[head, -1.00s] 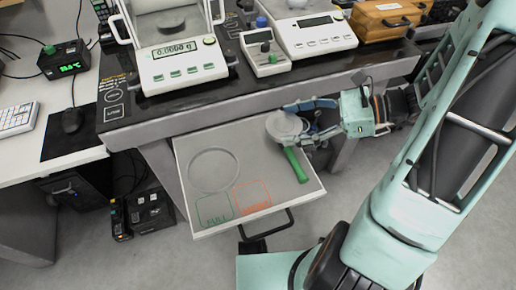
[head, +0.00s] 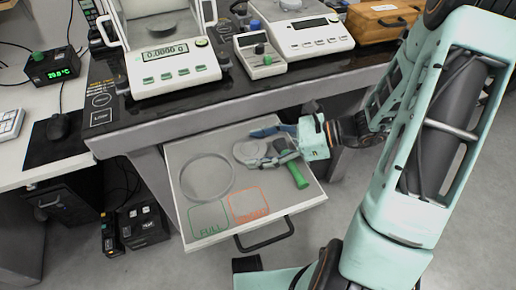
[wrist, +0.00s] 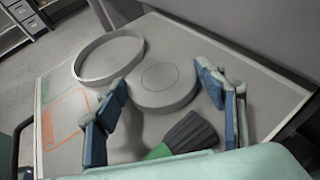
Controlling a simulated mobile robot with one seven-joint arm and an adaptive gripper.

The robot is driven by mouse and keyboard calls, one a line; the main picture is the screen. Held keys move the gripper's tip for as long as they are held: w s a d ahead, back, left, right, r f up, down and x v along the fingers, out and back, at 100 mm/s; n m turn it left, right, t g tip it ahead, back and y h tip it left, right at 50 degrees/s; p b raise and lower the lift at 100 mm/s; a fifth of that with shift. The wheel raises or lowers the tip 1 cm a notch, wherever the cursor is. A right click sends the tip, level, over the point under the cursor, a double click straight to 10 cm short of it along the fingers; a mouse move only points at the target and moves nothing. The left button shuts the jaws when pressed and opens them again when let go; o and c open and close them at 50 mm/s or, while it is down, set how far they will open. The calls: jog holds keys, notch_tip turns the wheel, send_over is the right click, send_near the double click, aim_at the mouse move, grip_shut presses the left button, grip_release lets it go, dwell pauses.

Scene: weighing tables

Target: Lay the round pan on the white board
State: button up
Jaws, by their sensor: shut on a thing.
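The round pan (head: 250,152) is a shallow grey disc; it also shows in the wrist view (wrist: 162,82), with a faint circle on its face. My gripper (head: 268,148) has its blue-padded fingers on either side of the pan's rim and is shut on it. In the wrist view my fingers (wrist: 160,84) flank the pan. The pale board (head: 200,154), seen as the floor of the pulled-out drawer, lies under the pan. The pan is level and low over the board; I cannot tell whether it touches.
A grey ring (head: 230,188) lies on the board close left of the pan. A green-handled brush (head: 299,177) lies to the right, near my fingers (wrist: 160,84). Green FULL (head: 209,230) and orange (head: 248,214) outlines mark the front. The bench with balances (head: 173,62) stands behind.

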jog(key=o, duration=0.8)
jog(key=shift+f, duration=0.1)
jog(key=o, duration=0.4)
jog(key=shift+r, duration=0.25)
jog(key=p+v, duration=0.3)
jog(key=v, duration=0.9)
jog(key=shift+w+d, duration=0.1)
